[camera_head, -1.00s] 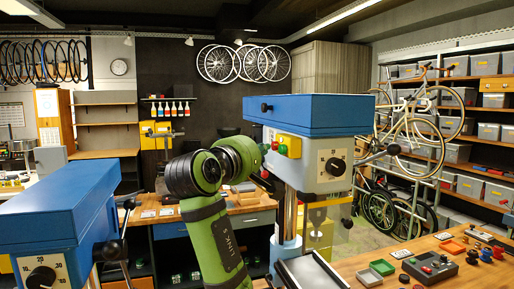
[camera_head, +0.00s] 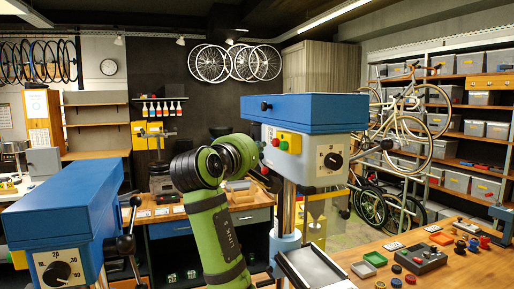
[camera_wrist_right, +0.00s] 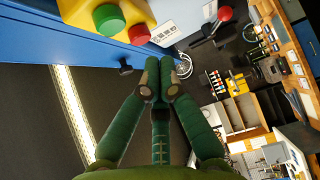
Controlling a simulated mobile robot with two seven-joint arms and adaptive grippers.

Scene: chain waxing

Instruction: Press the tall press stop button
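The tall press (camera_head: 318,113) has a blue head and a pale front with a black dial. On its left side is a yellow button box (camera_head: 293,142) with a red button (camera_head: 276,142) and a green button (camera_head: 284,146). In the right wrist view the green button (camera_wrist_right: 108,19) and red button (camera_wrist_right: 138,34) stand at the top, above and apart from the fingertips. My right gripper (camera_wrist_right: 160,72) has its two green fingers together, with nothing seen between them. In the head view my green arm reaches up beside the press and mostly hides this gripper. My left gripper is out of view.
A second blue press (camera_head: 66,205) stands at the near left. A lever with a red knob (camera_wrist_right: 225,14) is near the button box. A metal tray (camera_head: 310,268) lies below the tall press. The bench (camera_head: 470,268) at right holds a dark control box and several small parts.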

